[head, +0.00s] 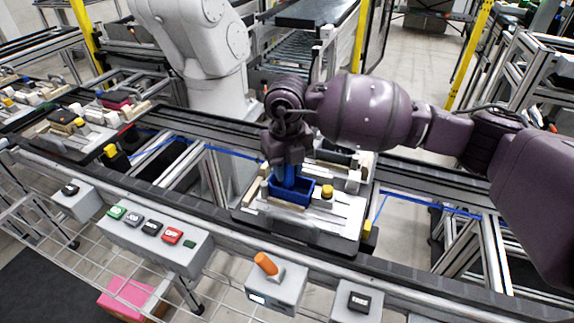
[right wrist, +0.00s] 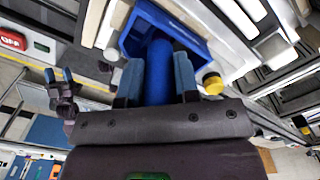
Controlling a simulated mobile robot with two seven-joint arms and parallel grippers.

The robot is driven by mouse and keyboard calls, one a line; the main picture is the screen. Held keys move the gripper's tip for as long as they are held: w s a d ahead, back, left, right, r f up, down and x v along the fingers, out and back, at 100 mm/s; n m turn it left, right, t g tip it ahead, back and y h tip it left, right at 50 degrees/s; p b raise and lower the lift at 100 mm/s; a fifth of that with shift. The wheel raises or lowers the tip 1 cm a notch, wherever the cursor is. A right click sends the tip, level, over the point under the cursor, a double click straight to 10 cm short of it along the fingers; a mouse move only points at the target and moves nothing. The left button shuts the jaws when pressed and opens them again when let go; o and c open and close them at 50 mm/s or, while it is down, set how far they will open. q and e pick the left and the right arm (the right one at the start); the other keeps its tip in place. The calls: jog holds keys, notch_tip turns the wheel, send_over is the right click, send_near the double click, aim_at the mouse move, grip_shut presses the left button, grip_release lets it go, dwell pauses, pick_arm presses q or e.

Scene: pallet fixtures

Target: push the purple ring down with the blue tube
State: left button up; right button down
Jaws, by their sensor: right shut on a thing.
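My right gripper (head: 287,168) points down over the pallet fixture, at the blue bin (head: 300,193). In the right wrist view the right gripper (right wrist: 158,75) is shut on the blue tube (right wrist: 159,70), one finger on each side. The tube's far end reaches into the blue bin (right wrist: 136,40). In the head view the tube (head: 288,176) shows just below the fingers. No purple ring can be made out; the inside of the bin is largely hidden. My left gripper (right wrist: 62,80) shows small in the right wrist view, its two blue-tipped fingers apart and empty.
The pallet (head: 336,228) sits on the conveyor, with a yellow knob (head: 327,191) beside the bin. In front are a button box (head: 150,235), an orange-handled box (head: 272,280) and another button box (head: 357,300). A white robot arm (head: 205,60) stands behind. More loaded pallets are at left.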

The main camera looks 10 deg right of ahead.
pick_arm(q)
jog(key=shift+w+r, duration=0.15)
jog(key=shift+w, duration=0.1)
pick_arm(e)
jog(key=shift+f, duration=0.2)
dwell(0.3)
pick_arm(q)
jog(key=shift+s, duration=0.2)
pick_arm(e)
jog(key=shift+f, duration=0.15)
dwell(0.6)
pick_arm(q)
jog(key=shift+w+r, duration=0.15)
jog(key=shift+w, duration=0.1)
dwell(0.5)
jog(key=shift+s, duration=0.25)
pick_arm(e)
jog(key=shift+f, duration=0.2)
dwell(0.4)
pick_arm(q)
jog(key=shift+w+r, duration=0.1)
jog(key=shift+w, duration=0.2)
pick_arm(e)
jog(key=shift+f, duration=0.15)
dwell(0.4)
